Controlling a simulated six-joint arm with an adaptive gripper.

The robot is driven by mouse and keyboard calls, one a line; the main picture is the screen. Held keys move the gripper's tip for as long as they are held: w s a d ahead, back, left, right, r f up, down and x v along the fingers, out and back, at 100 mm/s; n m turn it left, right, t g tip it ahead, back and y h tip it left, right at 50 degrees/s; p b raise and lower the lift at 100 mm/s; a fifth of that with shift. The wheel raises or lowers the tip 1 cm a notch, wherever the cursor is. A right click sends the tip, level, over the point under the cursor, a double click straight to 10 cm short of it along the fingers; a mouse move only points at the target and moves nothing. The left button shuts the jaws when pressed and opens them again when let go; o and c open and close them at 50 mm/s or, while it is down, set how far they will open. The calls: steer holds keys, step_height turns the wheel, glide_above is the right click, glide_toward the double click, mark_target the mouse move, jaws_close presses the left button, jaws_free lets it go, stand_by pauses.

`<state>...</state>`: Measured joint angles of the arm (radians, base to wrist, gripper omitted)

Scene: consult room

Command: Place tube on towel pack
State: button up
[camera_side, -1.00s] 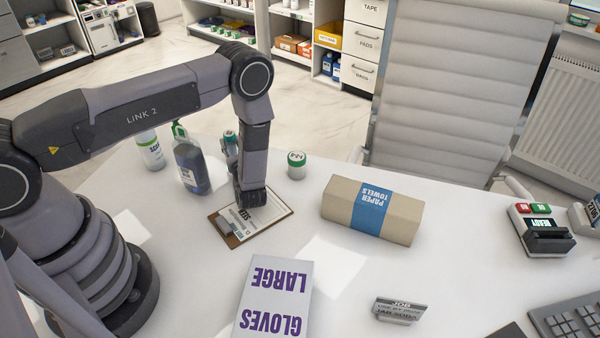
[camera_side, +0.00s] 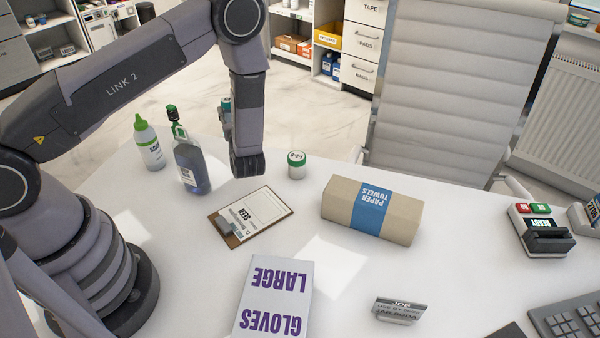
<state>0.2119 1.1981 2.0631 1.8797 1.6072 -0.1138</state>
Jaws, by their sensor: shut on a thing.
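The towel pack (camera_side: 400,217), a beige block with a blue "PAPER TOWELS" band, lies on the white desk right of centre. My gripper (camera_side: 228,122) is mostly hidden behind my wrist, left of the towel pack and above the desk. A small teal-topped piece, seemingly the tube (camera_side: 225,104), shows at the left edge of my wrist. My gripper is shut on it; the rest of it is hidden.
A blue bottle (camera_side: 191,166) and a green-capped soap bottle (camera_side: 149,144) stand left of my wrist. A white jar (camera_side: 296,165) stands between my wrist and the towel pack. A clipboard (camera_side: 262,212), glove box (camera_side: 275,295) and job sign (camera_side: 399,310) are nearer.

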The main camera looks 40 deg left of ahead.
steer(key=s+d+r+m+t+h, duration=0.2)
steer(key=d+r+m+t+h, duration=0.15)
steer(key=d, duration=0.65)
steer(key=s+d+r+m+t+h, duration=0.2)
steer(key=d+r+m+h, duration=0.15)
steer(key=d, duration=0.65)
steer(key=s+d+r+m+t+h, duration=0.3)
steer(key=d+r+h, duration=0.2)
steer(key=d, duration=0.6)
glide_above(374, 196)
step_height(374, 196, down, 10)
steer(key=shift+s, duration=0.15)
steer(key=shift+f, duration=1.7)
steer(key=o, duration=1)
steer(key=shift+f, duration=0.1)
steer(key=shift+c, duration=0.2)
